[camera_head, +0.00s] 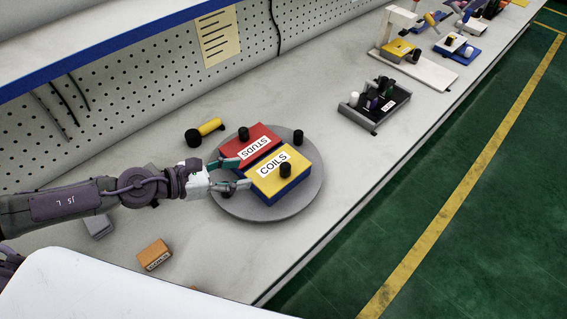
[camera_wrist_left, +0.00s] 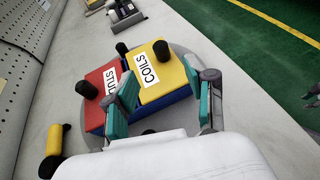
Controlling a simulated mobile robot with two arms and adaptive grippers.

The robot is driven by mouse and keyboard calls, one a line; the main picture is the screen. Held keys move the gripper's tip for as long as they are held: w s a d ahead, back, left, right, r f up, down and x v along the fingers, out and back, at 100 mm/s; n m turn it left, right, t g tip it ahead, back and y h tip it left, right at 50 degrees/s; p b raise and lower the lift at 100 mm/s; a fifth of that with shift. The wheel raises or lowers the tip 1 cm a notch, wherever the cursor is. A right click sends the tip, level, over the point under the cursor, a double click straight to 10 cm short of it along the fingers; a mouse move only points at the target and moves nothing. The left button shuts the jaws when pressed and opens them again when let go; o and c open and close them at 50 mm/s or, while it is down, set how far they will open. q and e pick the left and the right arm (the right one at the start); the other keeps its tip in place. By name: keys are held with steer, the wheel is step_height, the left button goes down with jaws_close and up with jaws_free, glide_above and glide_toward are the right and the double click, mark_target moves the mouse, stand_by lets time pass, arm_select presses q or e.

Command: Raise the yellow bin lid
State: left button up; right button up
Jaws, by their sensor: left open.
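The yellow bin lid (camera_head: 276,176) is marked COILS, has a black knob (camera_head: 285,170) on top, and sits closed on a blue bin (camera_head: 291,193). In the left wrist view the yellow lid (camera_wrist_left: 163,82) lies ahead between and beyond the open fingers (camera_wrist_left: 163,98). The gap between fingers and bin is hard to judge. My right gripper is out of view.
A yellow and black cylinder-shaped tool (camera_head: 208,128) lies behind the turntable. An orange block (camera_head: 153,255) and a grey block (camera_head: 98,227) lie at the near left. A black tray (camera_head: 379,105) with small items stands farther right. A pegboard (camera_head: 130,85) backs the bench.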

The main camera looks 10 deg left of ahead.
mark_target(282, 167)
arm_select(q)
steer(key=p+x, duration=0.4)
steer(key=x, duration=0.1)
steer(key=shift+w+d+r+p, duration=0.15)
steer(key=shift+d+r+p, duration=0.05)
steer(key=shift+r+p, duration=0.2)
steer(key=x, duration=0.4)
steer(key=p+x, duration=0.1)
steer(key=x, duration=0.3)
steer(key=shift+w+f, duration=0.2)
steer(key=shift+f, duration=0.35)
jaws_close()
